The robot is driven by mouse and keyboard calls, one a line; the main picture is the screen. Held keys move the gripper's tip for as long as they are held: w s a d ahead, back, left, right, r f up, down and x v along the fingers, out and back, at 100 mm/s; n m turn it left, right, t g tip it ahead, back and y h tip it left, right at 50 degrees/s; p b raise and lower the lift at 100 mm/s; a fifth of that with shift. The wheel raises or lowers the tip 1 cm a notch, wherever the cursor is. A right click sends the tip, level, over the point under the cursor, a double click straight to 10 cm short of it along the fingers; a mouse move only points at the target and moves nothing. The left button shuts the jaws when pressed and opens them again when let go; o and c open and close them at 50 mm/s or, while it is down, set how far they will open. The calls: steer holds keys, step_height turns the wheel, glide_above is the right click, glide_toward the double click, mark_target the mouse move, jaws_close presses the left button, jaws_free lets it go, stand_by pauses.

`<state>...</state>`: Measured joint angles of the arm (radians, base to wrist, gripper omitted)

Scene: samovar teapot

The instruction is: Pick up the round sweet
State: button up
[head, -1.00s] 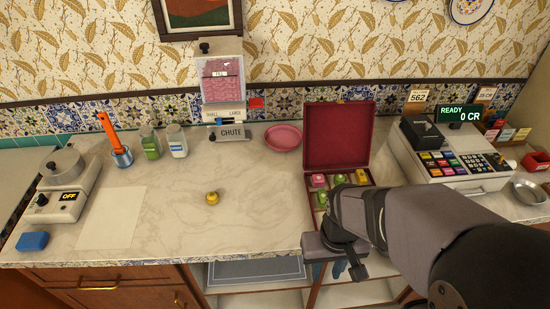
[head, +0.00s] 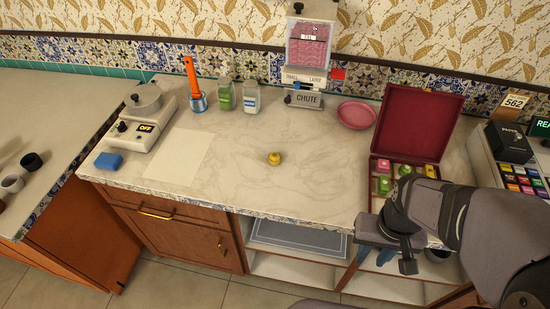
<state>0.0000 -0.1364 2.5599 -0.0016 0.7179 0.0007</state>
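A small round yellow thing (head: 274,158), which looks like the round sweet, sits alone on the pale marble counter (head: 310,190). An open red box (head: 420,125) to its right holds several small green, yellow and pink sweets (head: 403,172) in compartments. My gripper (head: 388,250) hangs at the counter's front edge, just in front of the box. It is to the right of the yellow thing and well apart from it. The arm hides the box's front right part. I see nothing held, but whether the fingers are open is unclear.
A pink dish (head: 356,114) and a chute dispenser (head: 308,60) stand at the back. The counter around the yellow thing is clear.

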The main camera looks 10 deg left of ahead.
stand_by(0.4)
steer(key=o, duration=0.6)
steer(key=shift+c, duration=0.2)
steer(key=n+t+y+p, duration=0.1)
steer(key=n+t+y, duration=0.15)
steer(key=n, duration=0.85)
glide_above(275, 158)
steer(key=d, duration=0.1)
steer(key=shift+d+f+g, duration=0.2)
steer(key=shift+f+g, duration=0.15)
steer(key=shift+f, duration=0.85)
steer(key=shift+f+p, duration=0.1)
steer(key=shift+p, duration=0.25)
